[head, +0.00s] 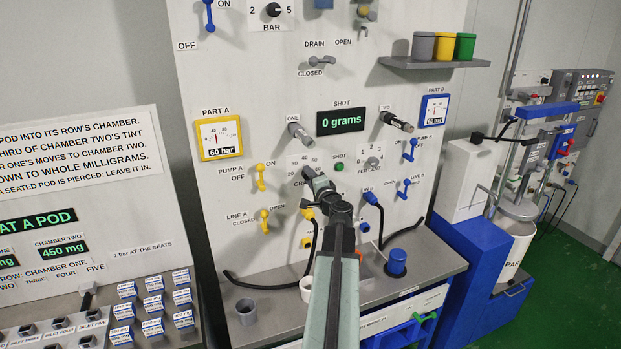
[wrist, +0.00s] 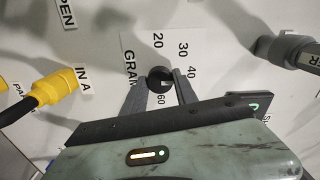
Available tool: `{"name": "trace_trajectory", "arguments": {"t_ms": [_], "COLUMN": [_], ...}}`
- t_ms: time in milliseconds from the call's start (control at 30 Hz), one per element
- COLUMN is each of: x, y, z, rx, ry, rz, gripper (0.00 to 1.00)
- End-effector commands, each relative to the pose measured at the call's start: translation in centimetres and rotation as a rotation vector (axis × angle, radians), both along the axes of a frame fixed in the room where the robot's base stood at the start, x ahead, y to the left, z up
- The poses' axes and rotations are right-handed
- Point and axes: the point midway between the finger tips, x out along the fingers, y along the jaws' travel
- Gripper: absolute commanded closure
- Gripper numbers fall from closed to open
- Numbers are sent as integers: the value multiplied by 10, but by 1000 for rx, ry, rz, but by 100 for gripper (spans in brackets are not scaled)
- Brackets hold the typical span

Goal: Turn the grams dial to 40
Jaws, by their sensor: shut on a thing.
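The grams dial is a small black round knob (wrist: 159,78) on a white scale plate on the panel. In the wrist view the numbers 20, 30, 40 and 60 show around it. My gripper (wrist: 158,88) has one dark finger on each side of the knob and is shut on it. In the head view my gripper (head: 311,177) reaches the panel at the dial and covers most of it. I cannot tell which number the knob points to. The green SHOT display (head: 341,120) above reads "0 grams".
A grey knob labelled ONE (head: 298,131) juts out above the dial. A yellow PUMP A lever (head: 260,177) stands to the left, and a small selector dial (head: 371,160) to the right. A yellow hose plug (wrist: 55,88) is close by. A shelf with a white cup (head: 306,290) lies below.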

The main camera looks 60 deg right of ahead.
Motion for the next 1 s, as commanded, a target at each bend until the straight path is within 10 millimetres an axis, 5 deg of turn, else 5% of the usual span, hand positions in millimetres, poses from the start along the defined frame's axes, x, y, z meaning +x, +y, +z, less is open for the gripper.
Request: {"name": "trace_trajectory", "arguments": {"t_ms": [467, 500, 533, 1000], "x": [-1, -1, -1, -9], "y": [1, 1, 1, 7], "z": [-2, -2, -2, -1], "rx": [-12, -12, -12, -10], "ry": [13, 12, 11, 9], "rz": [0, 1, 1, 0], "gripper": [100, 54, 46, 44]}}
